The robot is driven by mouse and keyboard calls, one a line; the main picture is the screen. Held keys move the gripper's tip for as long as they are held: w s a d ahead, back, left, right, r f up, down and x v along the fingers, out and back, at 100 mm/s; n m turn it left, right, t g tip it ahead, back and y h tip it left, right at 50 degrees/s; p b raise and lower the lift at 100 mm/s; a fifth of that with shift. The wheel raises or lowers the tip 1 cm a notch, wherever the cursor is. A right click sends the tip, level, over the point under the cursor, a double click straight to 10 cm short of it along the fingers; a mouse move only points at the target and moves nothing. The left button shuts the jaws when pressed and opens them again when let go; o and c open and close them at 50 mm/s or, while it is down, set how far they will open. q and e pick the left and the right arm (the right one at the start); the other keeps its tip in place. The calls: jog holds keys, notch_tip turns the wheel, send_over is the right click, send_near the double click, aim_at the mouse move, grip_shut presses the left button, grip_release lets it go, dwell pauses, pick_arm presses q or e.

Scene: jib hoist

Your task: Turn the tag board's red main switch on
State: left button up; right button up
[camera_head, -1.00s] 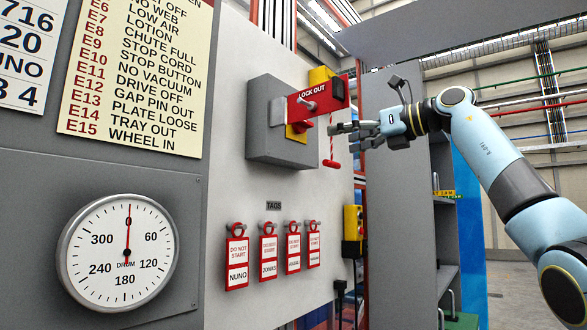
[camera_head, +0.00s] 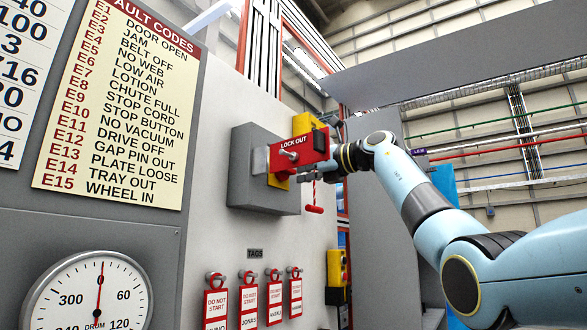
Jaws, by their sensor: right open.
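The main switch is on a grey box (camera_head: 248,190) on the pale tag board (camera_head: 220,120). Its yellow plate (camera_head: 279,182) shows only in part, and the red switch on it is mostly hidden. A red "LOCK OUT" plate (camera_head: 297,152) with a metal pin covers the front. A yellow block (camera_head: 304,123) sits at its top. A red toggle (camera_head: 314,209) hangs below on a cord. My right gripper (camera_head: 333,172) is close to the plate's right edge, its fingers partly hidden behind it; I cannot tell whether they touch. It is open. My left gripper is not in view.
Several red tags (camera_head: 248,303) hang on hooks under the "TAGS" label (camera_head: 255,254). A drum dial (camera_head: 90,295) and a fault code sheet (camera_head: 115,110) are at left. A yellow control box (camera_head: 336,267) is below my right gripper. A grey panel stands behind my arm.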

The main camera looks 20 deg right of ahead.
jog(key=shift+c, duration=1.1)
jog(key=c, duration=1)
jog(key=shift+o, duration=0.2)
jog(key=shift+m+p, duration=9)
jog(key=shift+p, duration=4.45)
